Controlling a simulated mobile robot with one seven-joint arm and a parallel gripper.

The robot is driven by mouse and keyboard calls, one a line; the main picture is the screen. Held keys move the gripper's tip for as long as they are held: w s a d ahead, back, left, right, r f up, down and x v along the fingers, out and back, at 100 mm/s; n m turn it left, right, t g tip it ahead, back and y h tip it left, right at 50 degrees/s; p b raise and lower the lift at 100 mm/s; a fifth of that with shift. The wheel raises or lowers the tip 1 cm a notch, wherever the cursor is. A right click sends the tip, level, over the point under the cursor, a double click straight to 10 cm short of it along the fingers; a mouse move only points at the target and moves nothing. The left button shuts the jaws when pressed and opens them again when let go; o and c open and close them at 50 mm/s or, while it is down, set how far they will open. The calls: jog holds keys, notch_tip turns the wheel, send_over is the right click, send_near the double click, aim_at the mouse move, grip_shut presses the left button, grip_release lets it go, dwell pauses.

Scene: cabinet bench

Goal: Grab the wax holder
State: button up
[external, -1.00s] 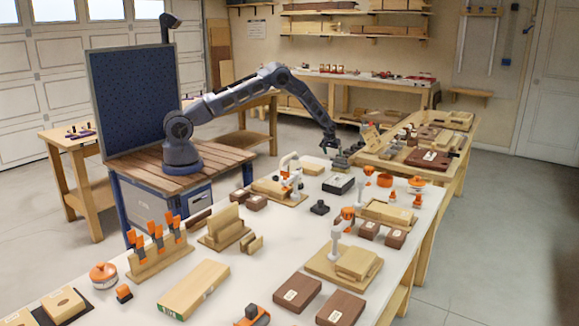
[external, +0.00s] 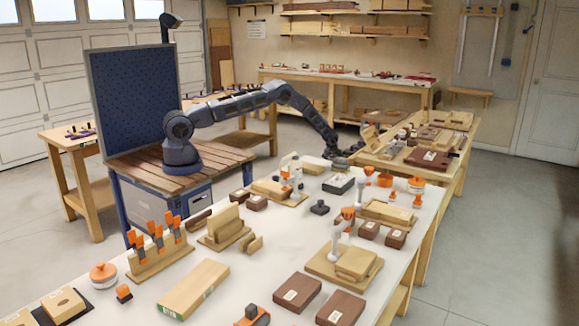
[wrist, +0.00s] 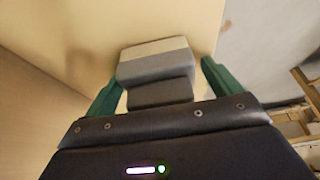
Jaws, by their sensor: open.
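A grey block-like thing (wrist: 155,62) with a paler top lies between the two green fingers of my gripper (wrist: 160,78) in the wrist view. There are gaps at its sides, so the fingers look apart from it. In the external view my gripper (external: 341,165) is low over the far end of the white bench, just behind a small dark open box (external: 338,184). The grey thing may be that box or something beside it; I cannot tell. No label names the wax holder, so which thing it is stays unclear.
The white bench (external: 232,297) carries wooden blocks, orange-handled tools and a clamp-like white-and-orange tool (external: 291,172) left of the dark box. A small black piece (external: 320,207) stands in front. A second wooden bench (external: 433,170) with boxes stands behind to the right.

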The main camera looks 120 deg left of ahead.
jog(key=shift+f, duration=0.1)
jog(key=c, duration=1.2)
jog(key=shift+o, duration=0.2)
